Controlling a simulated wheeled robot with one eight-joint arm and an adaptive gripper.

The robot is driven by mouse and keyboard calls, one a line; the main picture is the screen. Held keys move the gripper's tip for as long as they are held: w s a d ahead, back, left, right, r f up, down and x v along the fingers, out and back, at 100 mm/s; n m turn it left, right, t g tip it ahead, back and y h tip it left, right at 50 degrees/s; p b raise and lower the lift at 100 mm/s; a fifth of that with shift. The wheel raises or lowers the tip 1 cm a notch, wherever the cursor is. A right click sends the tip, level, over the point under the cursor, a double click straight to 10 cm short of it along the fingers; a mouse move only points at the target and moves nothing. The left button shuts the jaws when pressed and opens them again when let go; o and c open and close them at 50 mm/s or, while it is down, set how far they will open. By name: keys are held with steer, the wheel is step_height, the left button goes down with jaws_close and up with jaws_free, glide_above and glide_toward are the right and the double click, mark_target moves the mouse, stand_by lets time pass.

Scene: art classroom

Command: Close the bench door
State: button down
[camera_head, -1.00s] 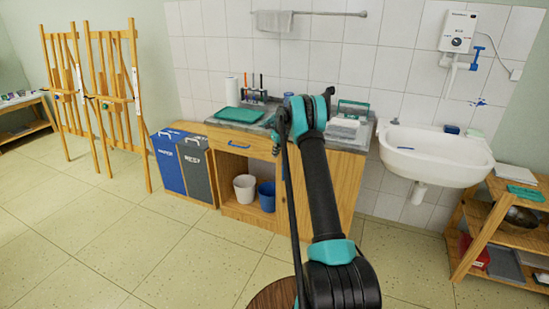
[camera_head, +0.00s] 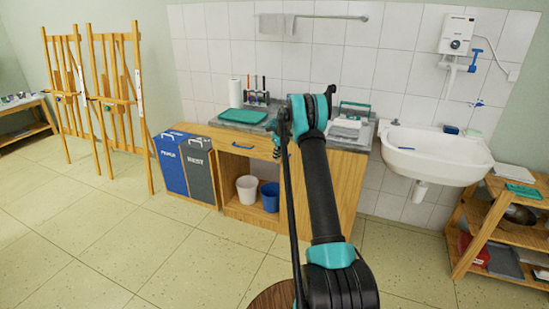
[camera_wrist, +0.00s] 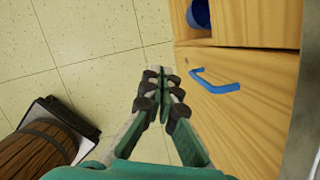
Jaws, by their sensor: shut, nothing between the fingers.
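The wooden bench (camera_head: 236,149) stands against the tiled wall, with a grey top and an open compartment on its left. Its right part is partly behind my arm. In the wrist view, a wooden door panel (camera_wrist: 236,118) with a blue bar handle (camera_wrist: 215,82) is at the right. I cannot tell exactly how far the door stands open. My gripper (camera_wrist: 160,78) is shut and empty, its fingertips left of the handle and apart from it in the picture.
A white bucket (camera_head: 247,188) and a blue bucket (camera_head: 269,196) stand in the compartment. Blue and grey bins (camera_head: 185,165) are left of the bench, a sink (camera_head: 435,155) right. A round wooden stool (camera_head: 271,296) is close in front.

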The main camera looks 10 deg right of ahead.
steer(key=a+v, duration=0.2)
steer(key=v, duration=0.6)
steer(key=s+a+r+n, duration=0.2)
steer(key=s+r+n, duration=0.5)
steer(key=s, duration=0.5)
steer(key=s+a+r+n+t, duration=0.1)
steer(key=s+a+r+n, duration=0.1)
steer(key=s+n, duration=1.05)
steer(key=s+f+n, duration=0.2)
steer(key=s+n, duration=0.1)
steer(key=s, duration=0.8)
steer(key=s+f+n+h, duration=0.1)
steer(key=s+f+n, duration=0.2)
steer(key=s, duration=0.8)
steer(key=s+a+f+n, duration=0.1)
steer(key=s+n, duration=0.3)
steer(key=s, duration=0.7)
steer(key=shift+s+f+t, duration=0.2)
steer(key=shift+f+t, duration=0.2)
steer(key=shift+f, duration=0.5)
